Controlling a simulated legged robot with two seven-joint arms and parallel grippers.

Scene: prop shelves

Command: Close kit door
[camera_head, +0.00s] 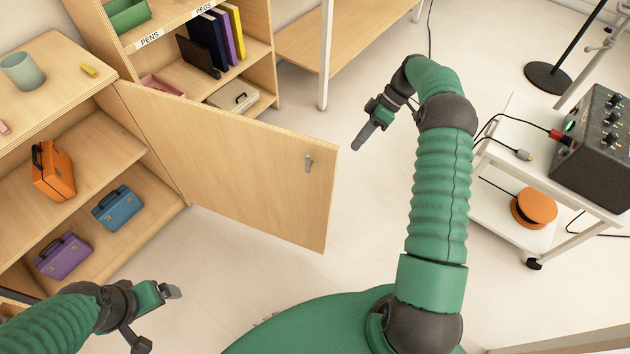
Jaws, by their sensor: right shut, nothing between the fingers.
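The light wooden kit door (235,165) stands wide open, swung out from the right side of the cabinet (75,143). A small grey handle (309,162) sits near its free edge. Inside the cabinet, an orange case (54,171) is on the upper shelf, and a blue case (118,208) and a purple case (64,255) are lower down. My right gripper (362,140) is shut and empty, to the right of the door's free edge and apart from it. My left gripper (160,320) is open and empty at the lower left, in front of the cabinet.
A green cup (23,71) and a yellow block (88,70) stand on the cabinet top. A shelf unit with books (213,38) stands behind the door. A white cart (515,165) with a dark control box (598,145) is at right. The floor below the door is clear.

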